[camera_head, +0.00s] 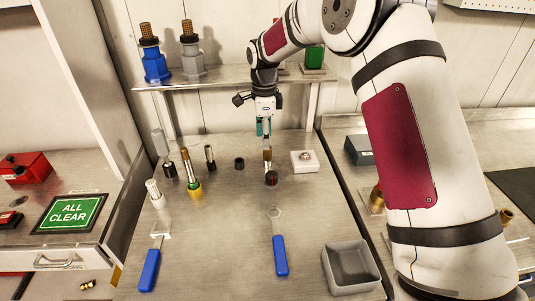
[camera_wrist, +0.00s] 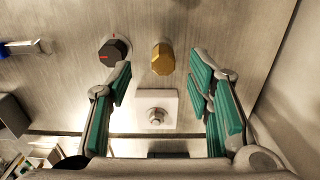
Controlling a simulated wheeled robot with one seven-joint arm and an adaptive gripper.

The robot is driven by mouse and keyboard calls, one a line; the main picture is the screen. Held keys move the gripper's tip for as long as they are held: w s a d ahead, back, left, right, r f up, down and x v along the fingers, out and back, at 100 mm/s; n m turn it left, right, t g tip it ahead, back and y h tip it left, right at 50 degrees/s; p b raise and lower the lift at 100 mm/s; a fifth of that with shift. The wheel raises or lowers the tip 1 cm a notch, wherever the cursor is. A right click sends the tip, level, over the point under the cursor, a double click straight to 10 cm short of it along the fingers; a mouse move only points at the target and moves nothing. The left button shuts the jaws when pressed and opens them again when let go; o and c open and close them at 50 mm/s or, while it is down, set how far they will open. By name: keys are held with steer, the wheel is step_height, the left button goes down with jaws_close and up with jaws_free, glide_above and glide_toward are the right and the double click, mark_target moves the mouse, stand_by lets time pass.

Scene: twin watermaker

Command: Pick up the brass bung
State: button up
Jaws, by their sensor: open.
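The brass bung (camera_wrist: 162,58) shows in the wrist view as a gold hexagonal piece on the grey metal bench. It lies between, and slightly beyond, the tips of my gripper (camera_wrist: 160,72), whose teal-padded fingers are spread apart with nothing between the pads. In the head view my gripper (camera_head: 266,137) points down above the bench, and the brass bung (camera_head: 267,154) stands just below it. I cannot tell the exact height gap. My fingers partly cover the bung's top in the head view.
A black knob with a red mark (camera_head: 271,178) stands close in front of the bung. A white square block (camera_head: 304,161) sits to its right, and a small black cap (camera_head: 239,163) to its left. A raised shelf (camera_head: 215,77) is behind.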

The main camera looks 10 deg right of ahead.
mark_target(267, 156)
steer(key=shift+w+d+f+p, duration=0.15)
steer(key=shift+f+p, duration=0.1)
steer(key=shift+f, duration=0.8)
steer(key=shift+d+f+p, duration=0.15)
steer(key=shift+f+p, duration=0.1)
steer(key=shift+f, duration=0.85)
steer(key=shift+w+d+f+p, duration=0.15)
steer(key=shift+f+p, duration=0.1)
steer(key=shift+f, duration=0.8)
steer(key=shift+s, duration=0.1)
jaws_close()
